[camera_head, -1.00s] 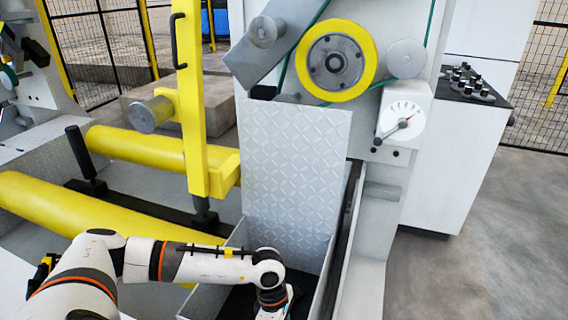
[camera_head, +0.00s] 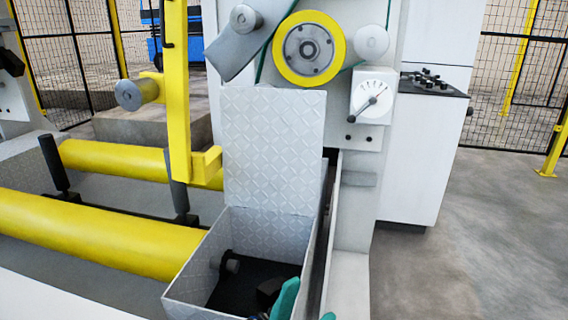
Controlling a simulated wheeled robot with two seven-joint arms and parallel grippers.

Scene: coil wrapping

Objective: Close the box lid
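The box (camera_head: 190,270) is an open, grey, diamond-plate metal bin fixed beside the machine, at the lower centre of the head view. Its lid (camera_head: 270,150) stands upright at the back edge, fully open, with its patterned face toward me. The box's near end is cut off by the frame.
A yellow upright post (camera_head: 179,100) stands just left of the lid. Yellow rollers (camera_head: 100,232) lie left of the box. The machine's yellow wheel (camera_head: 310,48) and dial gauge (camera_head: 370,99) are above and right of it. Open floor (camera_head: 470,240) lies at the right.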

